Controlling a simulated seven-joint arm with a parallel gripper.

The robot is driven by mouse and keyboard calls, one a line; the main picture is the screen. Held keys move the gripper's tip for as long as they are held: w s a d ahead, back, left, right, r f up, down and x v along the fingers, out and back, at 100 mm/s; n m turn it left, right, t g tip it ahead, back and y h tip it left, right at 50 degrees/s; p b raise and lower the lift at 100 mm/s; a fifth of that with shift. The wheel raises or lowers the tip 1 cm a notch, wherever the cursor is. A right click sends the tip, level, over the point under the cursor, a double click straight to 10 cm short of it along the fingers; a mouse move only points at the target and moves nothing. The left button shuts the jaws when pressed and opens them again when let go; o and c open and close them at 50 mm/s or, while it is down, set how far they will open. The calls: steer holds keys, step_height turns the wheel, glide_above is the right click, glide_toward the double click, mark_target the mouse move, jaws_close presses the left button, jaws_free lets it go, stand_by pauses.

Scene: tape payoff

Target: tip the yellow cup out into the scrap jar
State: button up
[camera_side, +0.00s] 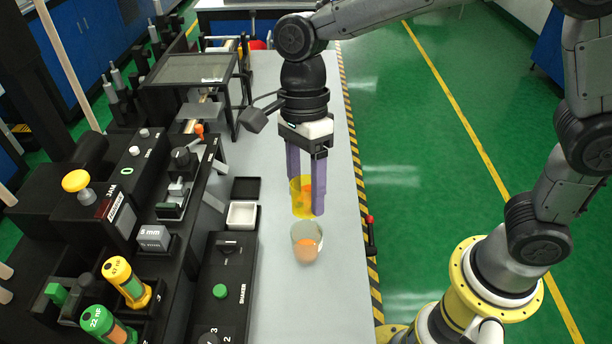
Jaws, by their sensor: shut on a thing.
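The yellow cup (301,207) is translucent and looks upright, with something orange showing in it. My gripper (305,203) points down with its purple fingers on both sides of the cup, shut on it. A clear round jar (305,231), which looks like the scrap jar, stands on the grey bench just below the cup in the picture. An orange thing shows inside the jar. I cannot tell how high the cup is above the bench.
A black machine with a yellow knob (76,180) fills the left. A small white box (241,215) and a black control box with a green button (220,291) are left of the jar. Bare bench (335,300) lies right of the jar, up to a striped edge.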

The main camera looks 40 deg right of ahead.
step_height(320, 180, down, 4)
steer(key=g+y, duration=0.3)
steer(key=g, duration=0.1)
steer(key=shift+y, duration=0.4)
steer(key=shift+f+g+y, duration=0.6)
steer(key=shift+g+y, duration=0.4)
steer(key=shift+y, duration=0.1)
steer(key=shift+f+g+y, duration=0.5)
steer(key=shift+g+y, duration=0.2)
steer(key=shift+g, duration=0.1)
steer(key=shift+a+f+g+y, duration=0.1)
steer(key=shift+f+g+y, duration=0.1)
steer(key=shift+g+y, duration=1)
steer(key=shift+r, duration=0.1)
steer(key=shift+s+r, duration=0.1)
steer(key=shift+r, duration=2.35)
